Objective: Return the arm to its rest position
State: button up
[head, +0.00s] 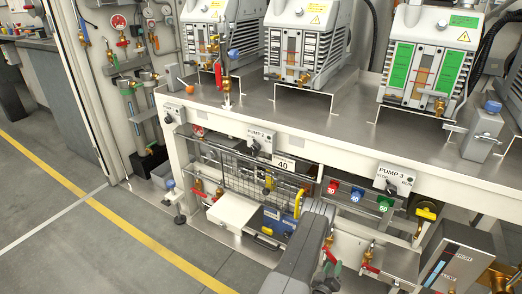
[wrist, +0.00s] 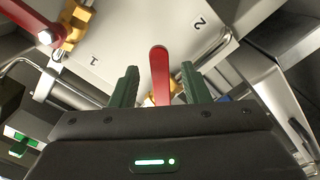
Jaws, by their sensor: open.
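My gripper (wrist: 158,72) is open in the wrist view, with its two green fingers apart. A red lever handle (wrist: 159,76) shows between the fingers, with a visible gap on each side; its brass fitting (wrist: 150,100) is partly hidden behind the gripper body. In the head view my grey arm (head: 300,250) reaches up from the bottom edge in front of the bench's lower level.
A pale plate marked 1 and 2 (wrist: 140,40) lies behind the lever. Red-handled brass valves (head: 370,268) stand close to the right of my arm. The bench (head: 340,130) carries several pumps. Grey floor (head: 60,220) is clear at left.

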jog(key=shift+w+d, duration=0.2)
jog(key=shift+w, duration=0.1)
jog(key=shift+p+v, duration=0.55)
jog(key=shift+v, duration=2.2)
jog(key=shift+a, duration=0.15)
